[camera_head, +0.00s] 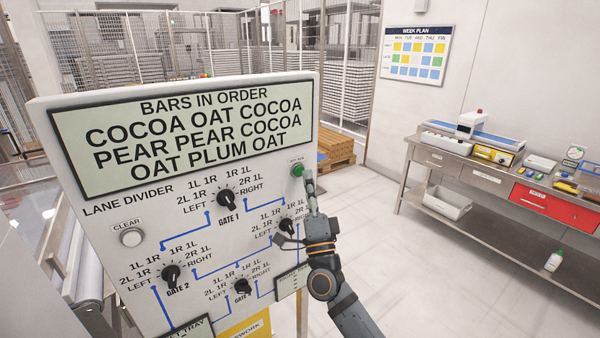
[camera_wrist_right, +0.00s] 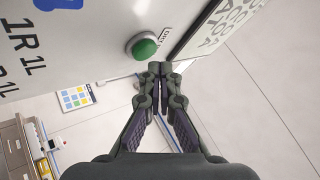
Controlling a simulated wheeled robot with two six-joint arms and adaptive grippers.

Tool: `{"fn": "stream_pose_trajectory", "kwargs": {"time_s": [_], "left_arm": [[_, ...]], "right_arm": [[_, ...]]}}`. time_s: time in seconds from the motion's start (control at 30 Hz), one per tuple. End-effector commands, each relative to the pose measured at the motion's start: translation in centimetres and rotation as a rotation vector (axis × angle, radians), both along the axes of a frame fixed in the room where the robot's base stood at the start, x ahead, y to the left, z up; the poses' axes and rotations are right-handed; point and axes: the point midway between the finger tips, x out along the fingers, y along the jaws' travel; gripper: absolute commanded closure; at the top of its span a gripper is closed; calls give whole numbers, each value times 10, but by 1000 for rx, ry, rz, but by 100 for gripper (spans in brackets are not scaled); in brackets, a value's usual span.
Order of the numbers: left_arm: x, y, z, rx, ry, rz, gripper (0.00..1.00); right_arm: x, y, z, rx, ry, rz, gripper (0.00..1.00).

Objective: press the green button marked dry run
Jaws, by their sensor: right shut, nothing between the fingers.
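The round green button (camera_head: 297,170) sits on the right edge of the white upright panel (camera_head: 180,210), below the display, under a small label that reads like dry run. In the right wrist view the green button (camera_wrist_right: 142,46) stands out from the panel in a grey collar. My right gripper (camera_head: 309,178) is shut and empty, its fingertips just right of the button and pointing up. In the right wrist view its closed tips (camera_wrist_right: 160,68) show just below and right of the button, with a small gap. My left gripper is out of view.
The display (camera_head: 190,135) lists bars in order. Several black gate knobs, one being the Gate 1 knob (camera_head: 228,197), and a white clear button (camera_head: 131,237) are on the panel. A steel bench (camera_head: 480,185) stands at the right. The floor between is clear.

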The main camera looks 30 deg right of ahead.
Motion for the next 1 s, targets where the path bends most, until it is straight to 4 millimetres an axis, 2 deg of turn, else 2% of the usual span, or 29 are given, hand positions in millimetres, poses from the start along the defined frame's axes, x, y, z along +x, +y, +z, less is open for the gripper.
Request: {"fn": "stream_pose_trajectory", "kwargs": {"time_s": [0.23, 1.0], "left_arm": [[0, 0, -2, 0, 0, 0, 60], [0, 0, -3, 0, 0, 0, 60]], "right_arm": [[8, 1, 0, 1, 0, 1, 100], [13, 1, 0, 1, -2, 0, 100]]}}
